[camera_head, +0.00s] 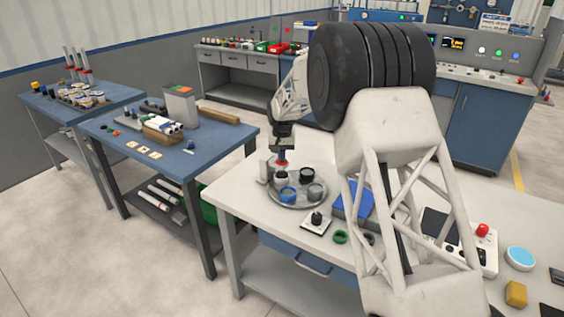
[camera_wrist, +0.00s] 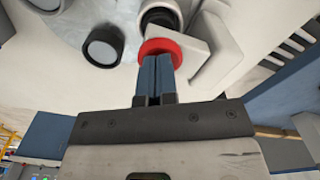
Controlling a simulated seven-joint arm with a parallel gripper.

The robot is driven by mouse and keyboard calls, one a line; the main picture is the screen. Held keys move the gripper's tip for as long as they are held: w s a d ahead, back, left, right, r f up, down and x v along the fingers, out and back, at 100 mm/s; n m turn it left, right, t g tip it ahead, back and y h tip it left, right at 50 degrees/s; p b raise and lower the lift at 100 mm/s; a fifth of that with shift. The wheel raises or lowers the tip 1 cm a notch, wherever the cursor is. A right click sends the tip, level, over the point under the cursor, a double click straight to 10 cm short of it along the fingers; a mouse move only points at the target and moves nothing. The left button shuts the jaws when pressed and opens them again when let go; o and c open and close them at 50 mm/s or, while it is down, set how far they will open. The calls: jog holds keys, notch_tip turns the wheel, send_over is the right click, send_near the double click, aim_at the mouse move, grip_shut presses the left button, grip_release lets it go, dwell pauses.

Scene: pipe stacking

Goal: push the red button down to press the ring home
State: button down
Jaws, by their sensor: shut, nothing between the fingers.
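The red button (camera_wrist: 160,47) is a round red cap beside a white bracket (camera_wrist: 200,45) in the wrist view. In the head view the red button (camera_head: 282,163) shows just under my gripper (camera_head: 281,153), above the round tray. My gripper (camera_wrist: 155,58) is shut and empty, with its two blue-grey fingers side by side. Its fingertips overlap the red cap in the wrist view; I cannot tell whether they touch it. A black round part (camera_wrist: 160,17) shows beyond the cap. I cannot make out the ring under the button.
A blue case (camera_head: 352,203), a green ring (camera_head: 340,237) and a control box with a red knob (camera_head: 482,230) stand to the right.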

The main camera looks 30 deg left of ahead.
dwell(0.8)
jog(key=shift+r, duration=3.45)
